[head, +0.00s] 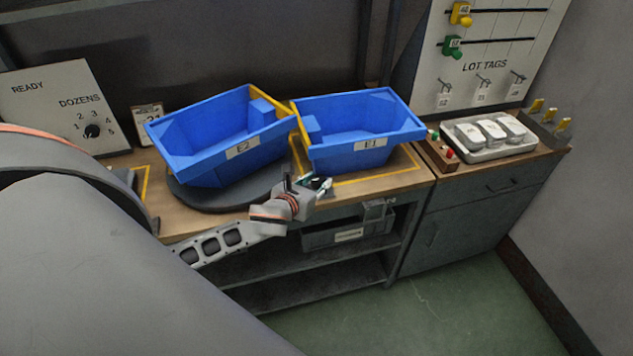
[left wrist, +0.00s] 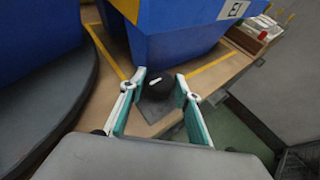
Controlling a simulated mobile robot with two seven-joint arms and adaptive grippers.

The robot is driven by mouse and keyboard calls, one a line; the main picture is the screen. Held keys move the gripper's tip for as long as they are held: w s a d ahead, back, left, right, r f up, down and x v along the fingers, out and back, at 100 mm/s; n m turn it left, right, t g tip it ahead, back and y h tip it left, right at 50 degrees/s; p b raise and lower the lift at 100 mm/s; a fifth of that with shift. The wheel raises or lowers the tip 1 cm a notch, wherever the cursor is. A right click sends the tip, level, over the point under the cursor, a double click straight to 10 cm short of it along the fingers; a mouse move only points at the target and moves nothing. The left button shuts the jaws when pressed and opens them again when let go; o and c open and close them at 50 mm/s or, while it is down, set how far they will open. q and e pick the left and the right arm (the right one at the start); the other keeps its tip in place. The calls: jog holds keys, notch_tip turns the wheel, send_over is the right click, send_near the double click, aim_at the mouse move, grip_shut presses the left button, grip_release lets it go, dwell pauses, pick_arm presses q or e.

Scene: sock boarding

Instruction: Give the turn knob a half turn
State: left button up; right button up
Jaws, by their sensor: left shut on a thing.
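The turn knob (left wrist: 158,92) is a dark round knob with a white mark on a dark base. It sits near the table's front edge, in front of the blue bin E1. My left gripper (left wrist: 160,84) has its two fingers on either side of the knob and is shut on it. In the head view my left gripper (head: 314,184) is at the front edge, between the turntable and bin E1, and mostly hides the knob. My right gripper is not in view.
Blue bin E2 (head: 210,140) stands on the dark round turntable (head: 205,197). Blue bin E1 (head: 365,125) stands right of it within yellow lines. A DOZENS dial board (head: 65,105) is at left. A tray of white items (head: 490,135) is at right.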

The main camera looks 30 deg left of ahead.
pick_arm(q)
jog(key=n+g+y, duration=0.1)
jog(key=n+y, duration=0.1)
jog(key=d+n+y, duration=0.1)
jog(key=n+y, duration=0.1)
jog(key=y, duration=0.1)
jog(key=shift+w+n+g, duration=0.15)
jog(key=shift+n+g, duration=0.25)
jog(key=n+g+y, duration=0.4)
jog(key=shift+w+d+n, duration=0.15)
jog(key=shift+w+n, duration=0.05)
jog(key=shift+n, duration=0.2)
jog(key=shift+n+g+y, duration=0.6)
jog(key=shift+w+n+g+b, duration=0.1)
jog(key=shift+n+g+b, duration=0.25)
jog(key=shift+n+g, duration=0.15)
jog(key=shift+y, duration=0.3)
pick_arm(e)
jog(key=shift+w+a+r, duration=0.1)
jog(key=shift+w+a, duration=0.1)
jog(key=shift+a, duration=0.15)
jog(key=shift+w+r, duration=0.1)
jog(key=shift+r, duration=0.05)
pick_arm(q)
jog(key=o, duration=1.1)
